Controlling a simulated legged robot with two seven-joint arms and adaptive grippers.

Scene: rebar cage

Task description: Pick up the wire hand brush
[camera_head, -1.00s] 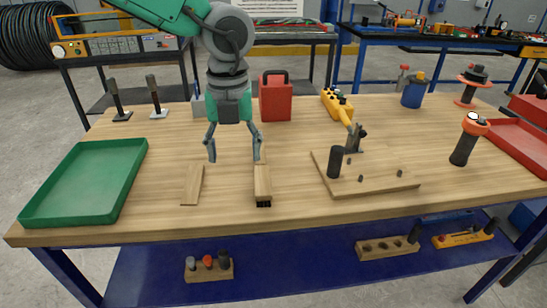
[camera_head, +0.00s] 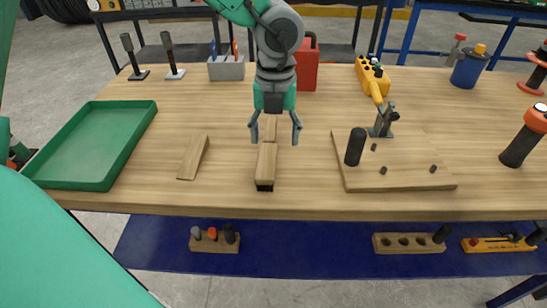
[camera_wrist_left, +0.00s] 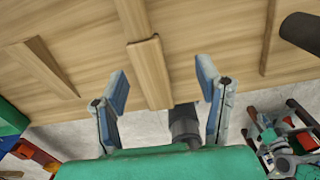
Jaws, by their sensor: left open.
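The wire hand brush (camera_head: 266,163) lies on the wooden workbench. It has a pale wooden block and handle, with dark bristles showing at the near end. My left gripper (camera_head: 275,137) is open above the brush, with one finger to each side of its handle in the head view. In the left wrist view, the brush (camera_wrist_left: 151,72) shows beyond and between the open fingers of my left gripper (camera_wrist_left: 163,82). The fingers appear apart from it. My right gripper is not in view.
A wooden wedge (camera_head: 193,158) lies left of the brush, with a green tray (camera_head: 63,182) farther left. A wooden board (camera_head: 415,176) with a black cylinder (camera_head: 356,147) is to the right. A red canister (camera_head: 307,70) stands behind. Bare tabletop surrounds the brush.

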